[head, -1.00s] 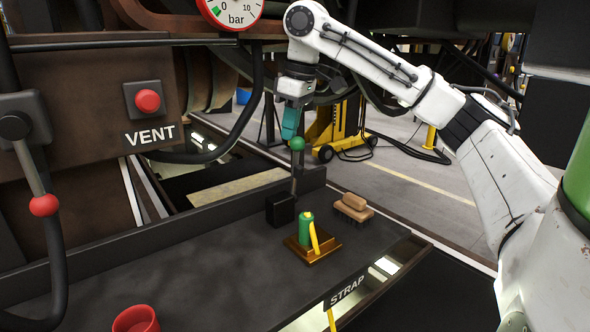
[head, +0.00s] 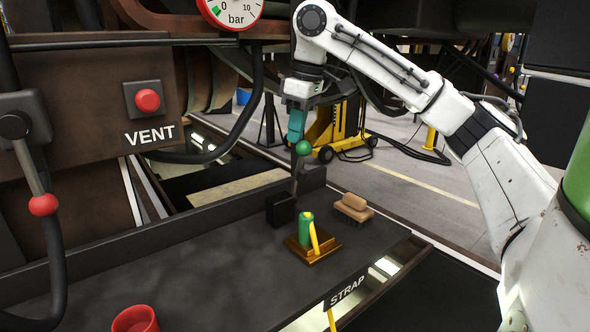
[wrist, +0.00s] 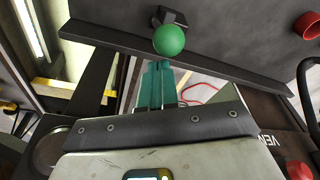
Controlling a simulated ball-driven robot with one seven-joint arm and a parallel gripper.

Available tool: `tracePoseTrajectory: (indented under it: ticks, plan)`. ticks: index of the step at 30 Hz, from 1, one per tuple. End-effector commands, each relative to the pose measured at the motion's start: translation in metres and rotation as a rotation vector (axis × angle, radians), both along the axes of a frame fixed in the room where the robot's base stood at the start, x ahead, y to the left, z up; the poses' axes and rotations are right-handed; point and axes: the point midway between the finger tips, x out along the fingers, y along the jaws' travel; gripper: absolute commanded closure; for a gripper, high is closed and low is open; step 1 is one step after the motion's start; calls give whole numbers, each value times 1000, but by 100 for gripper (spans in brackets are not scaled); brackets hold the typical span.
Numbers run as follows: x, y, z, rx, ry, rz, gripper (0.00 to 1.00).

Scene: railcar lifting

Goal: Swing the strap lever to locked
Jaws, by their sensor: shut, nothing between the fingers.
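A lever with a green ball knob (head: 303,148) stands up from a black block (head: 281,209) at the back of the dark bench, leaning a little to the right. The knob (wrist: 169,39) also shows in the wrist view, just beyond my fingertips. My gripper (head: 296,138) points down at the knob, its teal fingers shut together with nothing between them. The fingers (wrist: 157,68) appear to be against or very close to the knob's left side in the head view; exact contact is hard to tell. A STRAP label (head: 347,290) is on the bench's front edge.
A green cylinder with a yellow handle (head: 307,232) on a brown base and a wooden brush (head: 352,207) stand on the bench. A red cup (head: 135,319) is at the front left. A red VENT button (head: 147,100) and a black hose are at left.

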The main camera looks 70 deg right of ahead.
Motion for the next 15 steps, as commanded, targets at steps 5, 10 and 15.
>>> tracePoseTrajectory:
  ticks: [5,10,15]
  plan:
    - [-3,2,-1,1,-1,1,100]
    - [-10,6,-2,2,-1,1,100]
    - [-16,10,-3,0,0,0,100]
